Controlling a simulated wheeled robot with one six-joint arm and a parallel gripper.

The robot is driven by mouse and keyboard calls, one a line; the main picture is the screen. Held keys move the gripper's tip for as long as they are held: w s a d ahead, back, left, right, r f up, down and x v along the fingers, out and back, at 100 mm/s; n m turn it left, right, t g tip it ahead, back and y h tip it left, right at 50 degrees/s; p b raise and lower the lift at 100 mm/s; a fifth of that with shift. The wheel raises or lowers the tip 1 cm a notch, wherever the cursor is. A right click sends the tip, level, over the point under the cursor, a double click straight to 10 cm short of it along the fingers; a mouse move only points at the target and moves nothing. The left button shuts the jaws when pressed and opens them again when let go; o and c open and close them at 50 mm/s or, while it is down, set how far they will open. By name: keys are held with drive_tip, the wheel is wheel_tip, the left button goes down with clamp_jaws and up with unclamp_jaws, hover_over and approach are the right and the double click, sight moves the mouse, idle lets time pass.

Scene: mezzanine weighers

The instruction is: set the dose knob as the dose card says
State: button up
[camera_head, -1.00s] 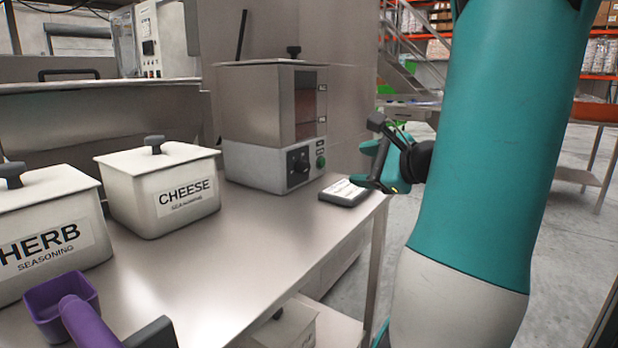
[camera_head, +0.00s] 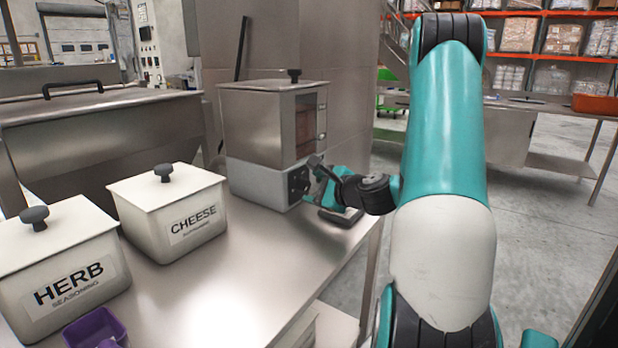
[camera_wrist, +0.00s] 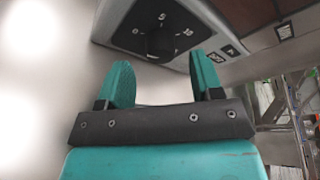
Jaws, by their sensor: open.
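The dose machine (camera_head: 262,115) is a steel hopper on a pale base at the back of the bench. Its dark dial plate (camera_head: 297,180) faces my gripper (camera_head: 322,172). In the wrist view the black knob (camera_wrist: 161,43) sits on a dial marked 0, 5 and 10; its pointer setting is unclear. My gripper (camera_wrist: 162,75) is open and empty, with its two teal fingers below the knob and apart from it.
White bins labelled CHEESE (camera_head: 190,232) and HERB (camera_head: 70,284) stand on the left of the steel bench (camera_head: 230,290). A purple scoop (camera_head: 95,326) lies at the front. The bench middle is clear. Open floor (camera_head: 545,235) lies to the right.

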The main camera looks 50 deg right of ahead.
sight(304, 185)
drive_tip(key=shift+x, duration=1.4)
drive_tip(key=c, duration=0.9)
drive_tip(key=shift+r+p, duration=0.15)
drive_tip(key=shift+p, duration=0.45)
